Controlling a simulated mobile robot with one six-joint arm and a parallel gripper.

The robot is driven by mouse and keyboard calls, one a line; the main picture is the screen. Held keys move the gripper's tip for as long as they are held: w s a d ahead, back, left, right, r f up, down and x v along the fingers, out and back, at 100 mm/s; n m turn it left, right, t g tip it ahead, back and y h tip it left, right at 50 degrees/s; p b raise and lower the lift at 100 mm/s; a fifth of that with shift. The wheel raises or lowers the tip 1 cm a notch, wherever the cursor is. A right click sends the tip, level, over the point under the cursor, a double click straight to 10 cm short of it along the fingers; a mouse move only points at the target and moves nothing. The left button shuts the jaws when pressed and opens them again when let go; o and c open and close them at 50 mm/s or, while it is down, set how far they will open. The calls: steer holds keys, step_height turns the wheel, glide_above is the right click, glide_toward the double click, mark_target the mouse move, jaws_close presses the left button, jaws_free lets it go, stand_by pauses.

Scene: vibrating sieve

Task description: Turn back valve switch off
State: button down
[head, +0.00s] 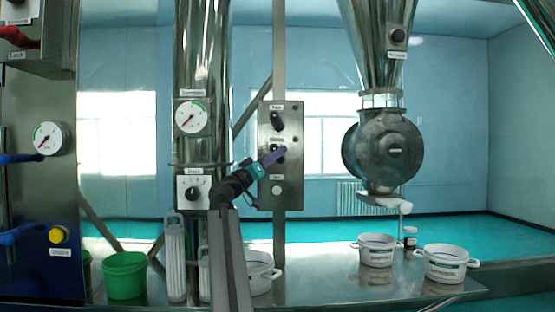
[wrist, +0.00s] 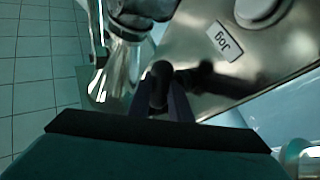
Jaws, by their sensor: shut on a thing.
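A steel control panel (head: 295,170) stands upright on a post in the middle of the head view. It has a black rotary switch (head: 277,121) at its top and another switch in the middle, mostly hidden behind my gripper (head: 279,154). In the wrist view a dark switch knob (wrist: 158,80) sits between the fingers of my gripper (wrist: 164,102), which is shut on it. The fingers lie against the panel face (wrist: 190,45). The knob's exact angle is hard to tell.
A steel column with a gauge (head: 192,116) and a dial box (head: 193,191) stands to the left. White tubs (head: 376,250) and a green bucket (head: 124,275) stand on the steel table (head: 330,288).

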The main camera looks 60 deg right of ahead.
steer(key=shift+w+r, duration=0.15)
steer(key=c, duration=1.9)
jaws_free()
steer(key=b+v, duration=0.1)
steer(key=v, duration=1.3)
